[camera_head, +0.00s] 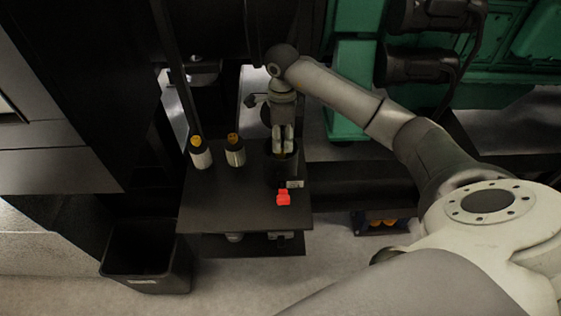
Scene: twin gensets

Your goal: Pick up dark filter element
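My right gripper (284,140) points down over the right part of a dark cart top (220,200). Its two pale fingers reach to the mouth of a dark round container or cylinder (281,174) with a small pale label. A little yellowish colour shows by the fingertips, but what is between them is too small to make out. I cannot tell whether the fingers are shut on anything. No dark filter element stands out clearly; it may be this dark cylinder or inside it. My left gripper is not in view.
Two pale and dark bottles with yellow-orange tops, one left (200,153) and one right (235,151), stand on the cart. A red object (283,198) lies near its right edge. A black bin (147,258) stands on the floor. Green machinery (352,85) is behind. The cart's front left is clear.

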